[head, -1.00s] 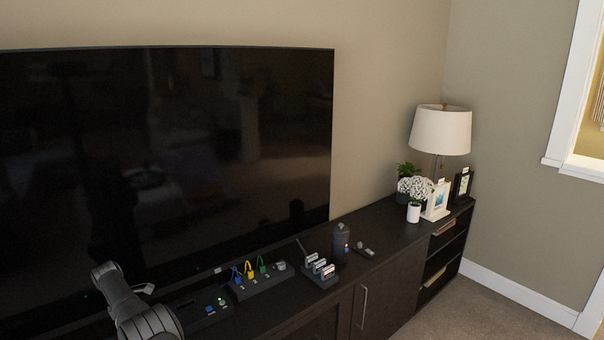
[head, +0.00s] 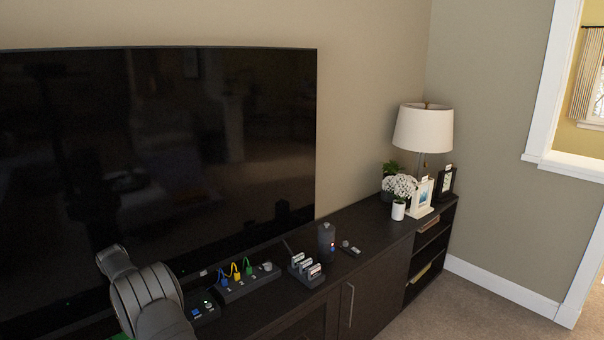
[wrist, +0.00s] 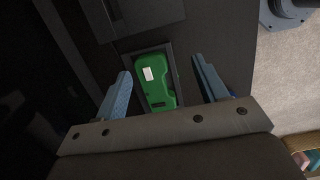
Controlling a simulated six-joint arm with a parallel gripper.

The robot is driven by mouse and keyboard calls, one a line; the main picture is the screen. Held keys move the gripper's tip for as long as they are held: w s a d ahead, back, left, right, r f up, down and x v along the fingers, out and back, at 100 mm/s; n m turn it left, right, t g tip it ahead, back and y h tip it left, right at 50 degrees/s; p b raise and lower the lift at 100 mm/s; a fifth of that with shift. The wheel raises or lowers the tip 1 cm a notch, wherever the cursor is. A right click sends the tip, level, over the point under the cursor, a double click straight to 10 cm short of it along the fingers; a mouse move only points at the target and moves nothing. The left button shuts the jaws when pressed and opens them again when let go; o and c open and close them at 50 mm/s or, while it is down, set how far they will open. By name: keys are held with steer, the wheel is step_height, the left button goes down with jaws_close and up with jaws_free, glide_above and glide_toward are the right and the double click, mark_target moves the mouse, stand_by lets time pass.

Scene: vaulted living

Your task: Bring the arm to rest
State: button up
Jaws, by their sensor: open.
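My gripper (wrist: 162,68) shows in the wrist view with its two blue fingers spread wide apart. A green object (wrist: 152,82) with a small white label lies in a dark rectangular recess (wrist: 172,62) and shows between the fingers, with gaps on both sides. I cannot tell the height between fingers and object. In the head view my arm (head: 148,298) is bent at the lower left, over the dark cabinet (head: 372,262); my fingers are hidden there. A bit of green (head: 120,337) shows at the bottom edge beside the arm.
A big television (head: 160,150) stands close behind my arm.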

steer(key=s+d+r, duration=0.1)
steer(key=s+d, duration=0.1)
steer(key=d, duration=0.9)
steer(key=s+d, duration=0.3)
steer(key=d, duration=0.8)
steer(key=shift+n, duration=0.3)
steer(key=a+f, duration=0.2)
steer(key=a, duration=0.1)
steer(key=a+f, duration=0.1)
steer(key=a, duration=0.1)
steer(key=shift+s+a, duration=0.1)
steer(key=shift+s, duration=0.2)
steer(key=w+d+r, duration=0.1)
steer(key=d+r, duration=0.2)
steer(key=d, duration=0.1)
steer(key=w+a, duration=0.5)
steer(key=a, duration=0.6)
steer(key=shift+r, duration=0.45)
